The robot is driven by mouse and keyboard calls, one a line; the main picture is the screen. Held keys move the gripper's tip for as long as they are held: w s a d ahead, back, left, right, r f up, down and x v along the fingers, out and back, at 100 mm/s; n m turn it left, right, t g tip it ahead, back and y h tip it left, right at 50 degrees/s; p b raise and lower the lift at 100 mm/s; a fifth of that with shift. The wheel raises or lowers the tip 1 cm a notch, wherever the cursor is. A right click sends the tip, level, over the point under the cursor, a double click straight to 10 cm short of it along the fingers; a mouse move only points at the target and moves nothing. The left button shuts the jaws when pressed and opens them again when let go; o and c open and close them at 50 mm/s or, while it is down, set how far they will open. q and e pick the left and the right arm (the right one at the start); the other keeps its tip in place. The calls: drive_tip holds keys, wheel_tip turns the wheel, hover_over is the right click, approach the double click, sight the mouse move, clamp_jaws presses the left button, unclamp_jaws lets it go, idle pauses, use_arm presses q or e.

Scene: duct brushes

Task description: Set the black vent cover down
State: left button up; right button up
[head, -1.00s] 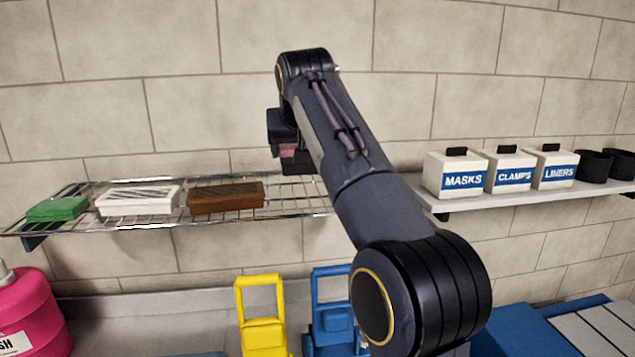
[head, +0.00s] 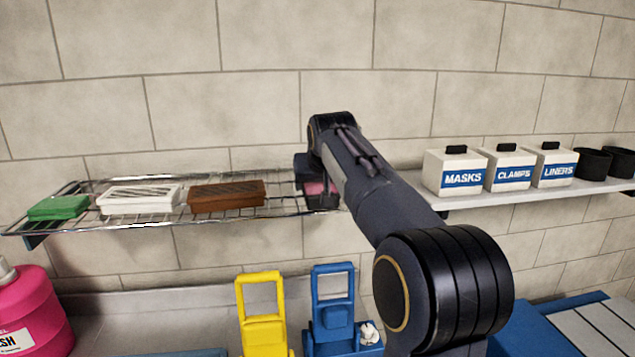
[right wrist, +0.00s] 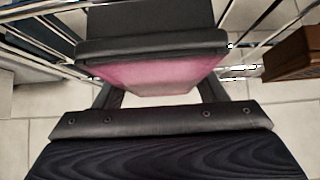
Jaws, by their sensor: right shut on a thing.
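My right gripper (head: 318,186) is at the right end of the wire shelf (head: 150,222), pointing down. It is shut on the black vent cover (head: 322,203), a dark block under the pinkish part of the gripper, partly hidden by my arm. In the right wrist view the cover (right wrist: 150,18) shows as a dark slab at the top, beyond the pink part of the gripper (right wrist: 150,75). The cover is at about shelf height, right of the brown vent cover (head: 228,197); I cannot tell whether it touches the wires. My left gripper is not in view.
A white vent cover (head: 140,200) and a green one (head: 58,208) lie further left on the shelf. White boxes (head: 455,172) and dark cups stand on the right shelf. Yellow (head: 262,325) and blue (head: 332,320) items and a pink bottle (head: 32,315) are below.

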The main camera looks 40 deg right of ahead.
drive_tip(key=o, duration=1.3)
drive_tip(key=shift+f, duration=0.1)
drive_tip(key=shift+c, duration=0.2)
drive_tip(key=shift+r, duration=0.2)
drive_tip(key=b+v, duration=0.2)
drive_tip(key=v, duration=0.8)
drive_tip(key=shift+s+a+r, duration=0.1)
drive_tip(key=shift+s+r, duration=0.05)
drive_tip(key=shift+s, duration=0.1)
drive_tip(key=shift+s+a+r, duration=0.15)
drive_tip(key=shift+s+r, duration=0.3)
